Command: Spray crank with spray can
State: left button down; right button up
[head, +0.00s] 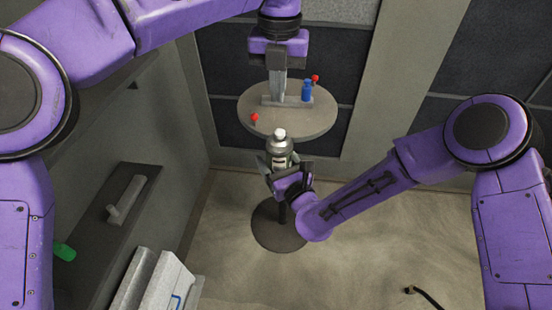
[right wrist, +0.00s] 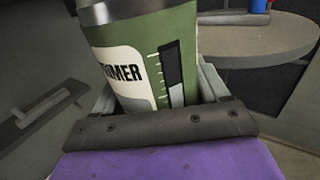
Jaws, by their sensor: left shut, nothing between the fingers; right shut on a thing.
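The spray can (head: 280,146) has a silver top and white cap. In the right wrist view the can (right wrist: 130,50) is green, with a pale label partly reading "RIMER". My right gripper (head: 281,162) is shut around it and holds it upright, in front of the round table. A grey bar that looks like the crank (head: 294,102) lies on the round table (head: 300,125). My left gripper (head: 277,92) is shut above the table, pointing down by the bar. I cannot tell whether it touches the bar.
A blue bottle (head: 307,91) stands by the bar. Red-topped items sit at the table's back (head: 315,79) and front left (head: 254,118). A dark round base (head: 268,232) is on the floor. A panel with a grey handle (head: 127,198) is at left. The floor at right is mostly clear.

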aim_at(279, 131)
pick_arm(q)
jog(key=shift+s+d+f, duration=0.1)
jog(key=shift+d+f, duration=0.05)
jog(key=shift+f, duration=1.4)
jog(key=shift+s+d+f, duration=0.1)
jog(key=shift+f, duration=1.45)
jog(key=shift+f, duration=0.1)
jog(key=shift+f, duration=1)
jog(key=shift+r, duration=2.55)
